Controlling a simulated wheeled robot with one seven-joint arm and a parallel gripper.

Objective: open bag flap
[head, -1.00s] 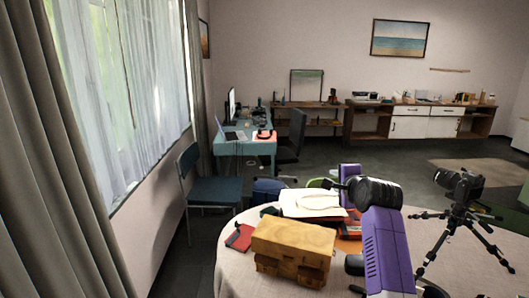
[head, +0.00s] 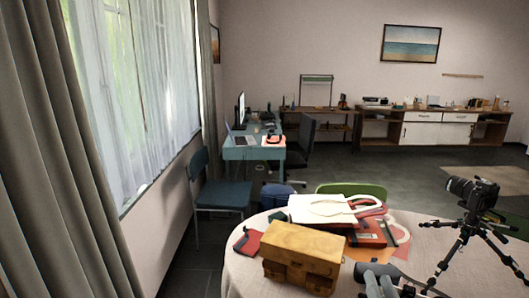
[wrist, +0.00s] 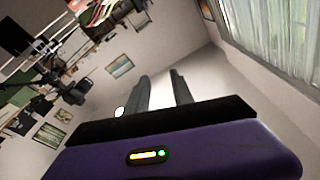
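A mustard-brown, boxy bag (head: 303,243) stands at the near left of the round table, its broad top flap lying down over the front. In the head view, two grey fingers of my gripper (head: 379,281) appear to show at the bottom edge, right of the bag and apart from it. In the wrist view, my gripper (wrist: 160,77) has its two fingers apart with nothing clearly held between them. That view points at walls and furniture, and the bag is not in it.
The table (head: 240,270) also holds a white flat item with a loop handle (head: 322,209), a red item (head: 247,240) and a red-black box (head: 368,233). A camera on a tripod (head: 470,205) stands at the right. A green chair (head: 352,189) is behind the table.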

